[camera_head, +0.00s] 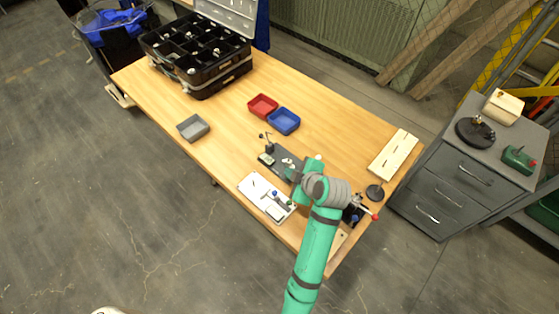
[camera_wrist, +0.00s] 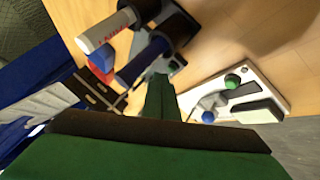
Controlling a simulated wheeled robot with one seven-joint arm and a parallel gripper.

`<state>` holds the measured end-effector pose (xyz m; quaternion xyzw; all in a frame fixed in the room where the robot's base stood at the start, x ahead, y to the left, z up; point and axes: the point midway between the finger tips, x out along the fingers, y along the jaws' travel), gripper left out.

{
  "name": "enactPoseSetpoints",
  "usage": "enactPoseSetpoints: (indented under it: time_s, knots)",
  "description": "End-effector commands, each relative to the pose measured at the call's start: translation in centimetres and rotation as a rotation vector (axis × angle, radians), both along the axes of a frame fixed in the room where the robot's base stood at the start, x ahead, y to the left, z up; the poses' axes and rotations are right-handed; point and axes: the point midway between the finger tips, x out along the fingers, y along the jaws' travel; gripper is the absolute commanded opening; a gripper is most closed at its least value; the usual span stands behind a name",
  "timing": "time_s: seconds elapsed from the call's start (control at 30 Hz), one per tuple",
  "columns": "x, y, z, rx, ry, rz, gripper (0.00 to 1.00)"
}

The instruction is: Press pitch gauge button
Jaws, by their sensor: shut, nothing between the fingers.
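My gripper (camera_wrist: 160,90) is shut and empty in the wrist view, its green fingers pointing down toward the table area. In the head view my arm hides it. A small dark device with a pale face (camera_head: 266,159) sits at the left end of a dark plate (camera_head: 285,162); I cannot tell if it is the pitch gauge. A white board (camera_head: 252,187) lies in front of the plate. The wrist view shows this board (camera_wrist: 272,90) to the right of my fingers, with a green knob (camera_wrist: 232,81) and a blue knob (camera_wrist: 208,117). No button is clearly visible.
Red (camera_head: 262,106), blue (camera_head: 284,121) and grey (camera_head: 193,127) trays and a black case (camera_head: 197,60) are farther back.

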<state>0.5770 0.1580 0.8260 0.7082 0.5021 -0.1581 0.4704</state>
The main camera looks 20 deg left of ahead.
Motion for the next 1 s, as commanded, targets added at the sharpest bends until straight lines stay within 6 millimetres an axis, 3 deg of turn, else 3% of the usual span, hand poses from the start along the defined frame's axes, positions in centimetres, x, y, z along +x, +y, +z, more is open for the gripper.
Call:
enactPoseSetpoints:
  time_s: [1.0]
  knots:
    - [-0.01,0.01,-0.96,0.000,0.001,0.001,0.00]
